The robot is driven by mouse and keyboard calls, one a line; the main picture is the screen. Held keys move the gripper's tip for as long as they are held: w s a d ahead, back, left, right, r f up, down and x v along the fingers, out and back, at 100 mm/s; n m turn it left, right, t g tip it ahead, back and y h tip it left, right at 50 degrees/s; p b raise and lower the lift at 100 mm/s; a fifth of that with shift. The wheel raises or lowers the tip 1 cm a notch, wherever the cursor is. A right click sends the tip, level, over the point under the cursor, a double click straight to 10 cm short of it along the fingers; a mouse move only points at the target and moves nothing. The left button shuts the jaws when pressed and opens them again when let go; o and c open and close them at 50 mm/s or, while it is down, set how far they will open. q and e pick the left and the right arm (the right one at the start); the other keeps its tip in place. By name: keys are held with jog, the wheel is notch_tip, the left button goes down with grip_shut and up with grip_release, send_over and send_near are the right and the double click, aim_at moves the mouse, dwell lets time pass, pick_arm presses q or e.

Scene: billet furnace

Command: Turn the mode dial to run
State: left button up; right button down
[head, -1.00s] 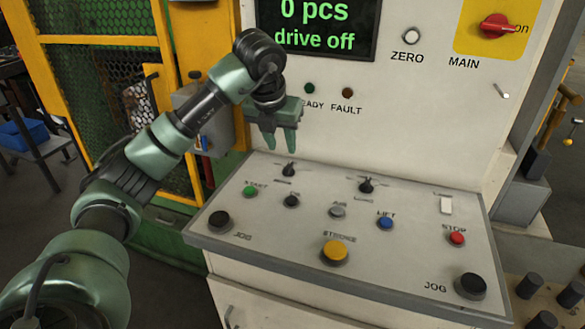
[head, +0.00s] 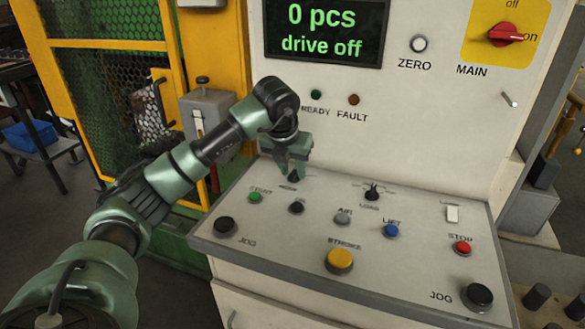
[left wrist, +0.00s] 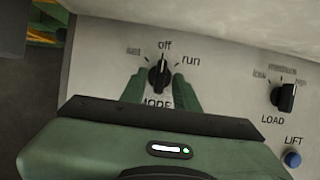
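The black mode dial (head: 293,178) sits at the back left of the sloped control panel (head: 322,190). In the left wrist view the mode dial (left wrist: 159,76) has its pointer up toward the "off" label, with "run" to the right and another label to the left. My left gripper (head: 290,165) is down at the dial. In the left wrist view the fingers of my left gripper (left wrist: 160,80) stand on either side of the dial, with small gaps visible, so it looks open. The lower part of the dial is partly hidden. My right gripper is out of view.
The load dial (head: 372,191) is to the right of the mode dial. A green start button (head: 255,196) and a black button (head: 296,207) are close in front. The upright cabinet face with the display (head: 323,30) rises behind the panel.

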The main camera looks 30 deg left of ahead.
pick_arm(q)
grip_shut()
jog(key=m, duration=0.1)
jog(key=m+h, duration=0.1)
jog(key=m, duration=0.1)
jog(key=shift+a+r+m, duration=0.1)
jog(key=shift+a+m, duration=0.15)
jog(key=shift+m, duration=0.05)
jog(key=shift+w+a+m+h+p, duration=0.1)
jog(key=shift+m+h+p, duration=0.45)
jog(key=shift+m, duration=0.75)
jog(key=shift+a+m+h+p, duration=0.1)
jog(key=shift+m+h+p, duration=0.4)
jog(key=shift+m, duration=0.8)
jog(key=shift+o, duration=1.2)
grip_release()
